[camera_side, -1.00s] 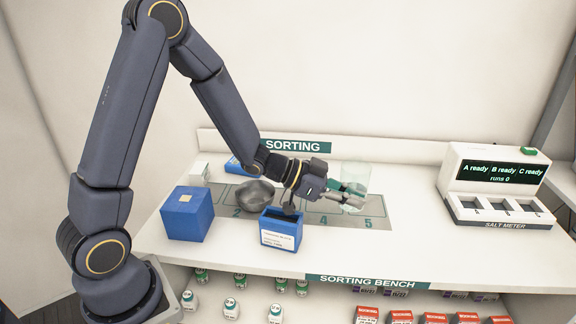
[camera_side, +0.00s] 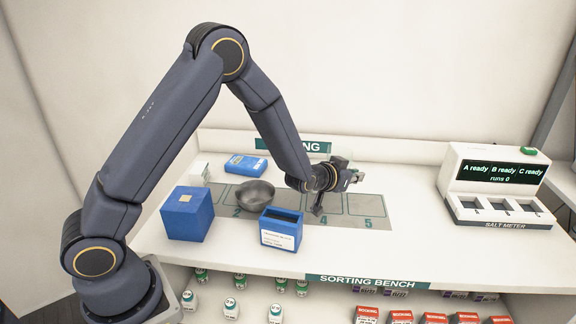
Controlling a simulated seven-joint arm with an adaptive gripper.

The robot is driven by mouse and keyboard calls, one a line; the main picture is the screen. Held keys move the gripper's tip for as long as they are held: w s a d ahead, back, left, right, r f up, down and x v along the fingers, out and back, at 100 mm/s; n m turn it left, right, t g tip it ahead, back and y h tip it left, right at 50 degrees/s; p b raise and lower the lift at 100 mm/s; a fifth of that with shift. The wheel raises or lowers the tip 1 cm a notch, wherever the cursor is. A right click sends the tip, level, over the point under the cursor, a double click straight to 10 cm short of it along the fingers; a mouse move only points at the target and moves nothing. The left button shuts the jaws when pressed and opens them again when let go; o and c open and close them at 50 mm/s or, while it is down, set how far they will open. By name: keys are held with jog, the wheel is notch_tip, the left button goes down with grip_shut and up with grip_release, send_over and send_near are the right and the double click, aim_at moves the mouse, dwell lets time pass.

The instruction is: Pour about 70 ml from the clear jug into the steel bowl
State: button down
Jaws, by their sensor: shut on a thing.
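The steel bowl (camera_side: 253,199) stands upright on the grey numbered mat (camera_side: 372,222), at the cell marked 2. I cannot see what is inside it. My gripper (camera_side: 354,177) is to the right of the bowl, over the back of the mat, pointing away from the camera. It is shut on the clear jug, which is mostly hidden behind the gripper and too faint to outline. I cannot tell the jug's tilt or its liquid level.
An open-topped blue box (camera_side: 281,229) stands just in front of the bowl. A blue cube (camera_side: 187,214) is at the left, with a flat blue pack (camera_side: 246,165) and a small white box (camera_side: 199,172) behind. A salt meter (camera_side: 494,186) stands right. Cells 4 and 5 look clear.

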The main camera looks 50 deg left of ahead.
jog(key=a+f+n+y, duration=0.3)
jog(key=y, duration=0.1)
jog(key=shift+n+g, duration=0.3)
jog(key=shift+g, duration=0.1)
jog(key=s+a+f+n+g+y, duration=0.1)
jog(key=f+n+y, duration=0.1)
jog(key=s+a+f+n+g+y, duration=0.1)
jog(key=s+n+y, duration=0.1)
jog(key=shift+a+f, duration=0.15)
jog(key=shift+f, duration=0.25)
jog(key=shift+s+a+f+n+g+y, duration=0.15)
jog(key=shift+s+f+n+g+y, duration=0.35)
jog(key=shift+s+g, duration=0.2)
jog(key=s+a+r+n+t+h, duration=0.3)
jog(key=s+a+r+n+h, duration=0.1)
jog(key=s+a+r+n, duration=0.1)
jog(key=shift+a+r+n+h, duration=0.4)
jog(key=shift+a+r+n, duration=0.55)
jog(key=shift+r, duration=0.25)
jog(key=shift+s+a+f+n+t+h, duration=0.1)
jog(key=shift+s+a+n+t+h, duration=0.2)
jog(key=shift+n+t, duration=0.25)
jog(key=shift+s+a+r+n+t+h, duration=0.3)
jog(key=shift+s+a+r+n+t, duration=0.05)
jog(key=shift+a+r+n, duration=0.25)
dwell(1.3)
